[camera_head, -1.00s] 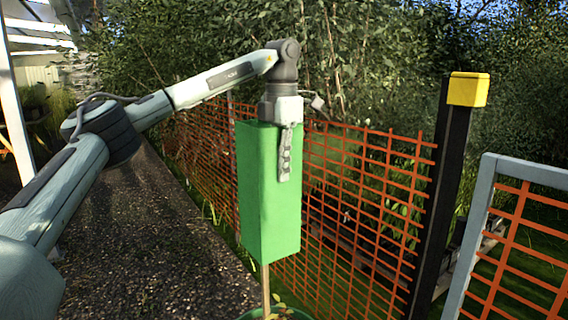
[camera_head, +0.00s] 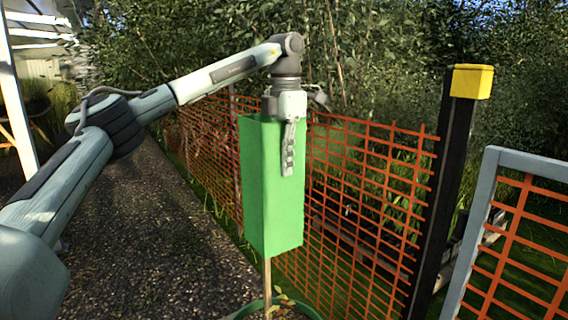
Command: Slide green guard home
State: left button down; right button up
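The green guard (camera_head: 268,195) is a tall square tube, held upright in the middle of the head view. My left gripper (camera_head: 289,150) points down at its top edge. One finger lies against the outside of its right face; the other finger is hidden, apparently inside or behind the guard. The gripper looks shut on the guard's wall. A thin wooden stake (camera_head: 267,284) shows below the guard's lower end and runs down into a green pot (camera_head: 308,308) at the bottom edge. The stake's upper part is hidden by the guard. My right gripper is out of view.
An orange mesh fence (camera_head: 372,200) stands close behind and right of the guard. A black post with a yellow cap (camera_head: 471,80) and a grey-framed mesh panel (camera_head: 478,225) stand at right. Dark gravel ground (camera_head: 150,240) lies open at left.

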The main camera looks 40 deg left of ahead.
pick_arm(q)
jog(key=shift+f+b, duration=0.3)
jog(key=shift+f, duration=0.6)
notch_tip(320, 180, down, 7)
jog(key=b, duration=0.3)
jog(key=shift+f, duration=0.2)
dwell(1.2)
dwell(0.3)
jog(key=shift+f+b, duration=1.45)
jog(key=shift+f, duration=2.4)
